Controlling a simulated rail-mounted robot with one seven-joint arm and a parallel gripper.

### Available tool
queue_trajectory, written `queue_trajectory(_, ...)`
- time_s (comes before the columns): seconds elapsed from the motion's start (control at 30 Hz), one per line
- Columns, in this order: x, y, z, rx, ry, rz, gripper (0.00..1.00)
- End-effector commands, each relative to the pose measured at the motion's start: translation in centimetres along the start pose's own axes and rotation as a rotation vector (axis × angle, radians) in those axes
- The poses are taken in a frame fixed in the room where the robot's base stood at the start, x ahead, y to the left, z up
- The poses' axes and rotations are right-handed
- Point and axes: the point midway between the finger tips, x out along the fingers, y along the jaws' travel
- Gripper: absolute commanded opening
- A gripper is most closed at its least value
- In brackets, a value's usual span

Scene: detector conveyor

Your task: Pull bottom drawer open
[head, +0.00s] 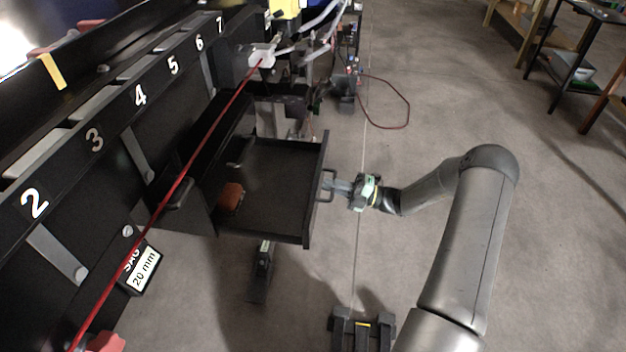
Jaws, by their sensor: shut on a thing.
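The bottom drawer (275,175) is a black open-topped tray that stands pulled out from the black conveyor structure, to the right in the head view. Its front panel (318,200) faces right and carries a dark handle (328,184). My gripper (335,187) reaches in from the right and is shut on this handle. The fingertips are small here and partly merge with the handle. An orange-brown object (231,198) lies inside the drawer, near its left side.
The numbered conveyor side (110,140) runs along the left, with a red cord (165,205) stretched along it. A sign reading 20 mm (143,269) hangs below. A red cable loop (408,112) lies on the floor. The floor right of my arm is clear up to tables at top right.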

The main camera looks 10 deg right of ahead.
Motion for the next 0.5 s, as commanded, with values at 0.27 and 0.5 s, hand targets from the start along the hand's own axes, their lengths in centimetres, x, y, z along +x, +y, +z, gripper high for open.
queue_trajectory(0.27, -2.1, 0.4, 0.0, 0.000, 0.000, -0.001, 0.00)
queue_trajectory(0.5, -2.3, 0.4, 0.0, 0.000, 0.001, -0.001, 0.00)
